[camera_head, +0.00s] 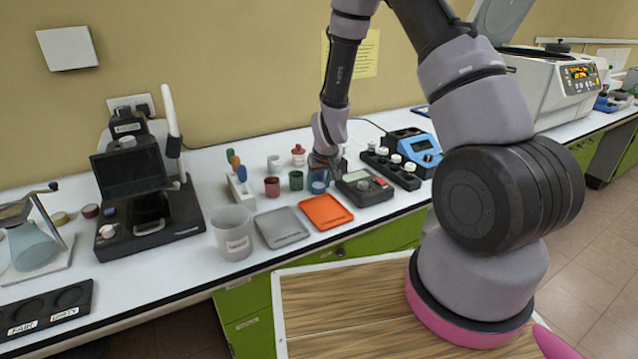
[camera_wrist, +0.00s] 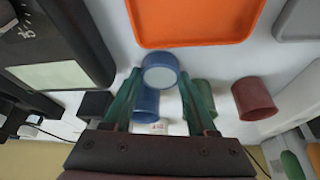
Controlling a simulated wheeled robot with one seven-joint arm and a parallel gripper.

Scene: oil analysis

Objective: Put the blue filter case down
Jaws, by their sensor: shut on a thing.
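My gripper (camera_head: 320,172) is low over the bench, behind the orange tray (camera_head: 326,211). In the wrist view its two green fingers (camera_wrist: 160,78) are shut on the blue filter case (camera_wrist: 159,69), a short blue cylinder with a pale round face. The case sits between the fingertips, close to the near edge of the orange tray (camera_wrist: 195,22) in that view. Another blue cylinder (camera_wrist: 145,106) shows behind it, between the fingers. In the head view, blue (camera_head: 318,184) shows under my gripper. I cannot tell whether the held case touches the bench.
A green cup (camera_head: 296,180) and a red cup (camera_head: 272,187) stand left of my gripper. A grey tray (camera_head: 281,228) lies left of the orange one. A dark device with a display (camera_head: 363,187) is close on the right. Both trays look empty.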

